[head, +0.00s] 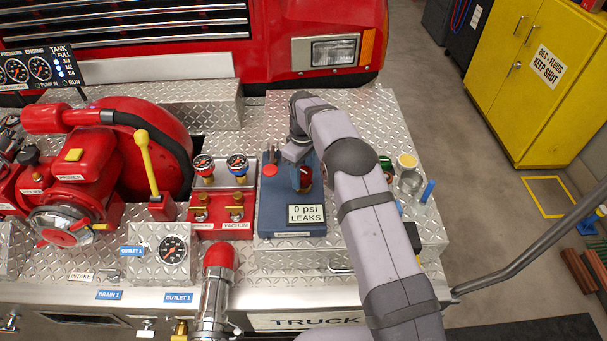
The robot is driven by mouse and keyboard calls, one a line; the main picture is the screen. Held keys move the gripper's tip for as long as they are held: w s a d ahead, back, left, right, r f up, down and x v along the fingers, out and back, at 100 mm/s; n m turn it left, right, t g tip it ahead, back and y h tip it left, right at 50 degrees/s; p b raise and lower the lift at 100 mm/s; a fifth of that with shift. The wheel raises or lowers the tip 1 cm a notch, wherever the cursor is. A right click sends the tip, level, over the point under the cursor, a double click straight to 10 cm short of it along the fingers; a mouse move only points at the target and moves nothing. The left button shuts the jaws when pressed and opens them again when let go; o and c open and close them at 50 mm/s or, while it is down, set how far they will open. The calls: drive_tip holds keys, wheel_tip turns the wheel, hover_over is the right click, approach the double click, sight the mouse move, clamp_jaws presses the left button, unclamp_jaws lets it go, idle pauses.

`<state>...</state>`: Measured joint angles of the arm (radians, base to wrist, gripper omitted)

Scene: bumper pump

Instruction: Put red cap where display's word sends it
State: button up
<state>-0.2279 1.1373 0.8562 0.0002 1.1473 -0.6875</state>
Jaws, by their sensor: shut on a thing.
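The display (306,215) stands at the front of a blue test board (275,205) and reads "0 psi LEAKS". My gripper (304,180) points down over the right part of that board. It is shut on a small red thing, apparently the red cap (307,174), mostly hidden by the fingers and wrist. I cannot tell whether it touches the board. A red round knob (270,170) sits on the board left of the gripper. Another red cap-like top (219,255) covers the upright metal outlet pipe in front.
Right of my arm are a metal cup (410,181), a yellow-topped container (407,161) and a blue stick (428,191). A red pump (150,150) fills the left. A yellow cabinet (540,75) stands far right.

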sight(303, 171)
idle(0.3)
drive_tip(key=n, duration=0.3)
drive_tip(key=shift+f+n, duration=0.1)
drive_tip(key=shift+n, duration=1.1)
drive_tip(key=shift+n, duration=1.1)
drive_tip(key=shift+r, duration=0.35)
drive_tip(key=shift+r+p, duration=0.4)
drive_tip(key=shift+r, duration=0.1)
drive_tip(key=shift+r+p, duration=0.55)
drive_tip(key=shift+r, duration=0.3)
